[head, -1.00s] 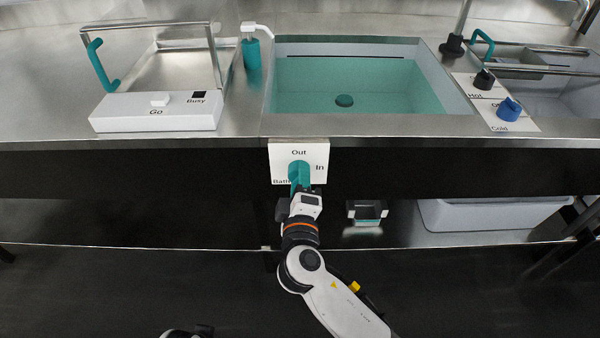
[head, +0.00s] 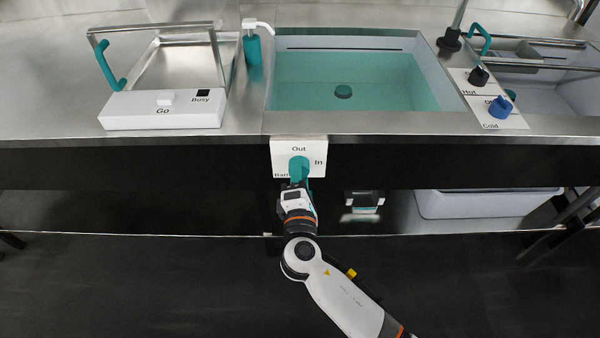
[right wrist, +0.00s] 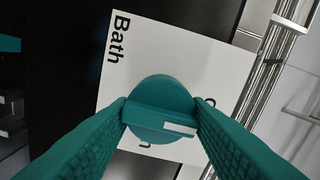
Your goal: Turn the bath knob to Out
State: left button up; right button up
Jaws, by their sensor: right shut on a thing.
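The teal bath knob (head: 299,164) sits on a white panel (head: 317,147) on the counter front, with labels Out above, In at right and Bath at lower left. My right gripper (head: 300,182) reaches it from below in the head view. In the right wrist view its teal fingers are shut on the bar of the knob (right wrist: 157,92), one at each end. The bar's white mark (right wrist: 180,128) lies at its right end, toward the partly hidden Out label and well away from the mostly hidden In label below. My left gripper is out of view.
Above the panel is a teal-lined basin (head: 345,83) of liquid. A white box (head: 160,109) with Go and Busy stands left, and the Hot (head: 479,77) and Cold (head: 499,106) knobs right. A shelf with a white bin (head: 480,203) is below the counter.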

dwell(0.3)
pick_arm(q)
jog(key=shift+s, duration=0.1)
pick_arm(e)
jog(key=o, duration=1)
jog(key=shift+c, duration=0.2)
jog(key=shift+s, duration=0.15)
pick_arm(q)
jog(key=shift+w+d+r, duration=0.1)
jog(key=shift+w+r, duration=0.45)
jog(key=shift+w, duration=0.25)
pick_arm(e)
jog(key=s, duration=1.1)
jog(key=shift+s, duration=0.4)
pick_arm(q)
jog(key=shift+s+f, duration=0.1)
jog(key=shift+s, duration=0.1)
